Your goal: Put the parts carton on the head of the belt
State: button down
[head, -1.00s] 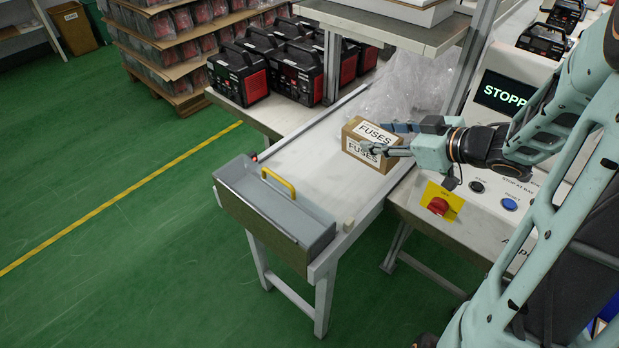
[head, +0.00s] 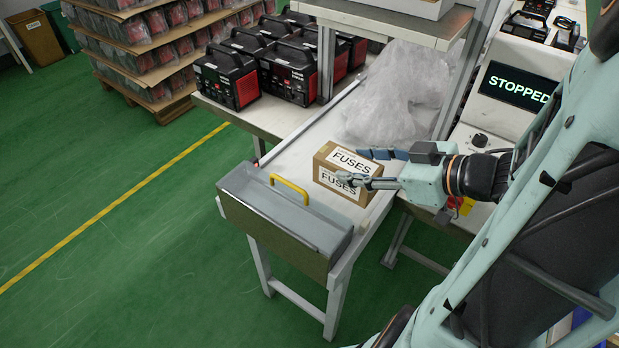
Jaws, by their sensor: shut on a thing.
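The parts carton (head: 329,167) is a small brown box with white FUSES labels, in the head view above the pale belt (head: 300,151). My gripper (head: 362,169) reaches in from the right and is shut on the carton, one finger on its far side and one along its near side. I cannot tell whether the carton touches the belt or is held just above it. At the belt's near end is a grey housing (head: 273,222) with a yellow handle (head: 289,189), just left of the carton and apart from it.
Clear plastic bags (head: 390,95) lie farther along the belt, beneath a shelf (head: 400,20) on posts. Several black and red power stations (head: 290,72) stand to the left. The control panel screen (head: 517,85) reads STOPPED. Green floor is open at left.

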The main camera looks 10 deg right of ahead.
jog(key=shift+w+a, duration=0.1)
jog(key=shift+a, duration=0.05)
jog(key=shift+w+a+f+b, duration=0.3)
jog(key=shift+w+f+b, duration=0.8)
jog(key=shift+w+f, duration=1.1)
jog(key=shift+w+a+f+b, duration=0.35)
jog(key=shift+w+f+b, duration=0.7)
jog(key=shift+w+f, duration=1.15)
jog(key=shift+w+a+f+b, duration=0.3)
jog(key=shift+w+f+b, duration=0.8)
jog(key=shift+w+f, duration=1.1)
jog(key=shift+w, duration=0.15)
jog(key=c, duration=1)
grip_release()
jog(key=shift+r, duration=0.1)
